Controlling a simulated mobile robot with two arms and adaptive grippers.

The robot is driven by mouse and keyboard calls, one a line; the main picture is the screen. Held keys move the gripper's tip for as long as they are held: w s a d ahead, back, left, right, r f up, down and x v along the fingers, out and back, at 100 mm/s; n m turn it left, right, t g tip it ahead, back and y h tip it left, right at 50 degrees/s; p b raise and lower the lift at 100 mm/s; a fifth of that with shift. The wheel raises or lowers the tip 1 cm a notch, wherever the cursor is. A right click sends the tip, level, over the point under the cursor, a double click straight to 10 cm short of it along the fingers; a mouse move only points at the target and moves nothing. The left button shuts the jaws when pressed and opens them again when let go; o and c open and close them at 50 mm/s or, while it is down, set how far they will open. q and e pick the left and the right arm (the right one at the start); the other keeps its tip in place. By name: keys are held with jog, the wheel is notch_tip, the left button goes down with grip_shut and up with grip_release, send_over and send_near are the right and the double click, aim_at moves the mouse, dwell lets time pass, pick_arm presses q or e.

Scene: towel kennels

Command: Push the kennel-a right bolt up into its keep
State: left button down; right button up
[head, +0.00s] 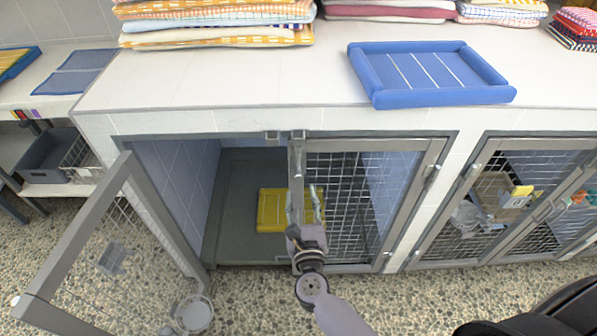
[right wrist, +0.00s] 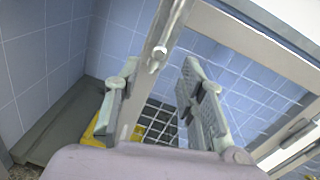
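The kennel's right mesh door (head: 362,200) is closed against the front. Its bolt (head: 297,160) is a vertical metal rod at the top of the door's left stile. A small metal keep (head: 298,135) sits above it on the front's top edge; I cannot tell whether the rod's tip is inside it. The bolt's round knob (right wrist: 160,53) shows in the right wrist view, beyond my fingertips. My right gripper (head: 304,200) is open in front of the stile, below the bolt. In the right wrist view its fingers (right wrist: 160,88) stand apart, with the stile between them.
The left mesh door (head: 85,235) stands swung open to the left. A yellow mat (head: 271,222) lies inside the kennel. Another mesh-doored kennel (head: 475,215) adjoins on the right. A blue pet bed (head: 440,98) and folded towels (head: 215,35) lie on the counter above.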

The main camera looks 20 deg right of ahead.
aim_at(299, 179)
jog(key=x, duration=0.8)
jog(key=shift+p, duration=0.35)
grip_shut()
dwell(0.4)
